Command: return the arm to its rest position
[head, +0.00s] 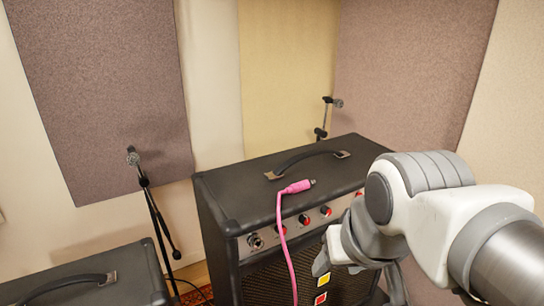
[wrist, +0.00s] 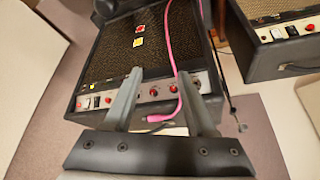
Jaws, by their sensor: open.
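My arm (head: 430,205) reaches in from the right in the head view, in front of the right side of the amplifier. My gripper (wrist: 158,74) shows in the wrist view with its two fingers apart and nothing held between them. In the head view the arm links largely hide it. A pink cable (head: 287,255) has its plug (head: 296,187) lying on the front top edge of the amplifier (head: 238,195), and its cord hangs down the front. In the wrist view the pink plug (wrist: 158,118) shows beyond the fingers, apart from them.
A second amplifier (head: 50,290) stands at the lower left. A microphone stand (head: 156,215) is between the amplifiers, and another microphone (head: 333,102) is behind the main one. Acoustic panels (head: 105,90) cover the walls. The amplifier front has red knobs (head: 304,219) and coloured stickers (head: 322,280).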

